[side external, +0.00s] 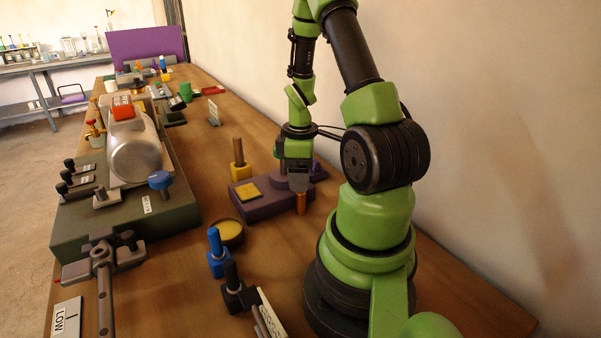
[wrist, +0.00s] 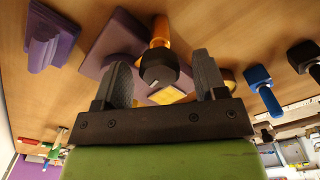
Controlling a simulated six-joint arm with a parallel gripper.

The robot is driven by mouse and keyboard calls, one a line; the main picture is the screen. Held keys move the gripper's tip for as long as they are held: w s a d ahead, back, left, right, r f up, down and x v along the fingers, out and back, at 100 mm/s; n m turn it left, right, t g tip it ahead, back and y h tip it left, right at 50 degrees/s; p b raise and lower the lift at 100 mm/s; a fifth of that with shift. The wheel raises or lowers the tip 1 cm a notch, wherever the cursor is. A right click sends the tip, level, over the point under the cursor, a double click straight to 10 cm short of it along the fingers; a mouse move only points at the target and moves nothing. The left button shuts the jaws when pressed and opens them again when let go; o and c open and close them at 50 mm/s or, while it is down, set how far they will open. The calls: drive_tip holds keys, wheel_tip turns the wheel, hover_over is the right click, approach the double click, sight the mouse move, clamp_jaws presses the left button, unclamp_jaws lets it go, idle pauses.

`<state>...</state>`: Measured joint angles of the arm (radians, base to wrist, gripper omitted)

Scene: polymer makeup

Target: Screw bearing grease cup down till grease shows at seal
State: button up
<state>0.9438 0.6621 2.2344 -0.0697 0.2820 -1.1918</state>
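In the wrist view the two grey fingers of my gripper (wrist: 161,70) are spread apart. An orange piece (wrist: 160,30) with a black round end (wrist: 158,68) shows between them, with narrow gaps on both sides; I cannot tell its depth. The grey drum housing (side external: 135,155) sits on a dark green base, with a blue round knob (side external: 160,180) at its near right. I cannot tell which part is the grease cup, and no grease at a seal is visible.
The purple block (side external: 265,207) has a yellow pad; a yellow holder (side external: 240,171) with a wooden handle stands behind. A round dish (side external: 229,243), blue tool (side external: 217,262) and black tool (side external: 233,294) stand nearer. Bare table lies between the green base (side external: 85,228) and the purple block.

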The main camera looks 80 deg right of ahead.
wheel_tip(320, 180, up, 10)
idle(0.6)
idle(0.4)
drive_tip(key=w+a+r+m+t+h, duration=0.1)
drive_tip(key=w+a+r+m+t, duration=0.2)
drive_tip(key=a+r, duration=0.6)
drive_tip(key=s+a+r+m+t+y, duration=0.1)
drive_tip(key=a+r+t, duration=0.1)
drive_tip(key=a, duration=0.5)
drive_tip(key=s+a+r+m+t+y, duration=0.2)
drive_tip(key=a, duration=0.5)
drive_tip(key=shift+s, duration=0.2)
